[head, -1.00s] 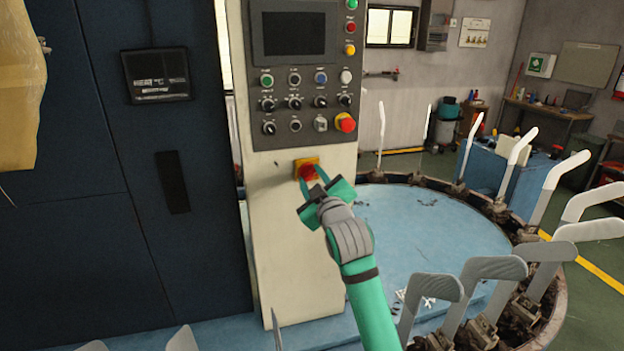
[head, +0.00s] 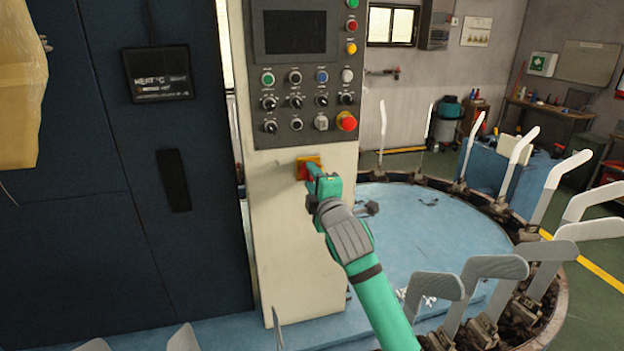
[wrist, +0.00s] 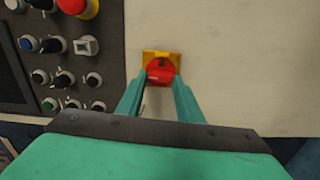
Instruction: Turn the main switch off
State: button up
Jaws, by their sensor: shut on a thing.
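The main switch is a red knob (wrist: 160,72) on a yellow plate (head: 308,159), low on the cream column just under the dark control panel. My gripper (head: 312,172) reaches it from the lower right and is shut on the red knob. In the wrist view the two green fingers (wrist: 160,84) lie on either side of the knob. In the head view my gripper is rolled so that its fingers overlap and hide much of the knob. The knob's exact angle is hard to read.
The control panel (head: 308,60) with several buttons, dials and a red mushroom button (head: 347,121) is just above. A round blue platform (head: 440,230), ringed by upright white sock boards (head: 490,268), is to the right. A dark blue cabinet (head: 90,240) stands left.

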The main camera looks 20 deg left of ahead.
jog(key=shift+f+n, duration=0.1)
jog(key=shift+n, duration=0.4)
jog(key=o, duration=1.1)
jog(key=v, duration=1.1)
